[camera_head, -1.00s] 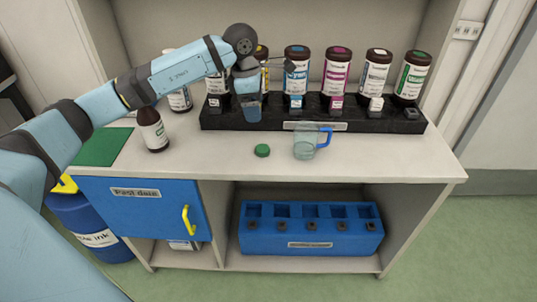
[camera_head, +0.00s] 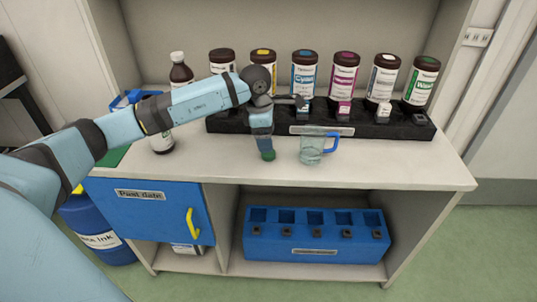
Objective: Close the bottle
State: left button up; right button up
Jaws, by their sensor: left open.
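The small green cap (camera_head: 268,155) lies on the counter in front of the black rack. My left gripper (camera_head: 266,148) points down right at the cap, its jaws open, and partly covers it. I cannot tell whether the fingers touch the cap. My right gripper is not in view.
A clear cup with a blue handle (camera_head: 312,150) stands close to the gripper's right. The black rack (camera_head: 225,124) with several ink bottles is behind. Another brown bottle (camera_head: 181,75) stands back left. A green mat (camera_head: 113,156) lies left. The counter's front right is clear.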

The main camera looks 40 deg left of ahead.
aim_at(269, 154)
pick_arm(q)
jog(key=shift+d+f+b, duration=0.2)
jog(key=shift+f+b, duration=0.25)
jog(key=shift+f, duration=2.15)
jog(key=c, duration=1)
